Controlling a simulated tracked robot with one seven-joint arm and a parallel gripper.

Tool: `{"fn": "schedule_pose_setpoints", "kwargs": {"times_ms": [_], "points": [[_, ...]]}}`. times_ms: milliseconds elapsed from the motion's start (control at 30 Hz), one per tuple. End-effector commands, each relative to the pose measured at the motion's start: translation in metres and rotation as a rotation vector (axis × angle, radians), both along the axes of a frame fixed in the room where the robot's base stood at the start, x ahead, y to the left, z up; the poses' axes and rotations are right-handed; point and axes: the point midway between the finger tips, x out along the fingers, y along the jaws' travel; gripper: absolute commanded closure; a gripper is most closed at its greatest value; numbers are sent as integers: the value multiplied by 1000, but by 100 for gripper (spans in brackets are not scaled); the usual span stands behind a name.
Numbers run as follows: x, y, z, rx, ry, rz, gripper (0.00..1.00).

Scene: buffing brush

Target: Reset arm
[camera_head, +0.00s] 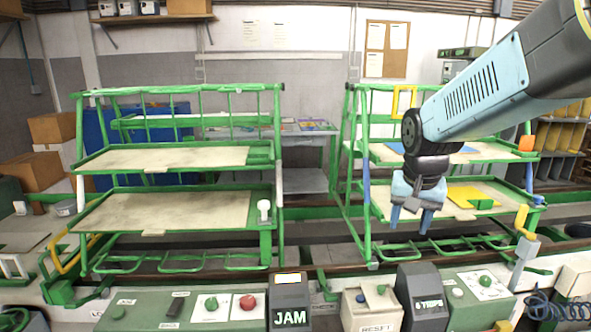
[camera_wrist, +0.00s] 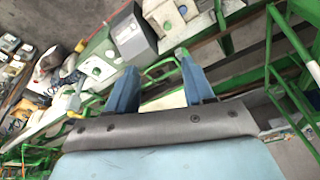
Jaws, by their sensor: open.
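My gripper (camera_head: 411,212) hangs at the end of my light-blue arm, in front of the right green rack in the head view. Its two blue fingers point down, are apart, and hold nothing. The wrist view shows the same open fingers (camera_wrist: 160,82) with a clear gap between them. The right green rack (camera_head: 367,180) has shelves behind the gripper, with a yellow panel (camera_head: 472,196) on the lower shelf and a blue panel (camera_head: 430,148) on the upper one. My arm hides part of this rack.
A second green rack (camera_head: 78,165) with bare beige shelves stands at left. Control boxes line the front: a JAM box (camera_head: 289,300), a RESET box (camera_head: 372,308) and a green panel with a red button (camera_head: 248,302). Cardboard boxes (camera_head: 36,171) are at far left.

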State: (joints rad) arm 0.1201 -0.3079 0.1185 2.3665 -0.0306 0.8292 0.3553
Motion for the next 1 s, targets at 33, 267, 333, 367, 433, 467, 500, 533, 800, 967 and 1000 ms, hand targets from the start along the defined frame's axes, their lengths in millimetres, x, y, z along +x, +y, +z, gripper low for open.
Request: {"fn": "schedule_pose_setpoints", "kwargs": {"times_ms": [33, 267, 333, 367, 433, 467, 500, 533, 800, 967, 1000], "points": [[-11, 1, 9, -7, -23, 26, 48], [-55, 3, 35, -31, -104, 144, 48], [-68, 3, 41, -38, -129, 181, 48], [-74, 3, 44, -41, -140, 198, 48], [-86, 3, 49, -49, -165, 231, 48], [-91, 3, 50, -51, -173, 245, 48], [-98, 3, 52, -54, -184, 263, 48], [-102, 3, 53, -56, -191, 274, 48], [-121, 3, 57, -66, -227, 331, 48], [-121, 3, 57, -67, -228, 333, 48], [-121, 3, 57, -67, -228, 333, 48]]}}
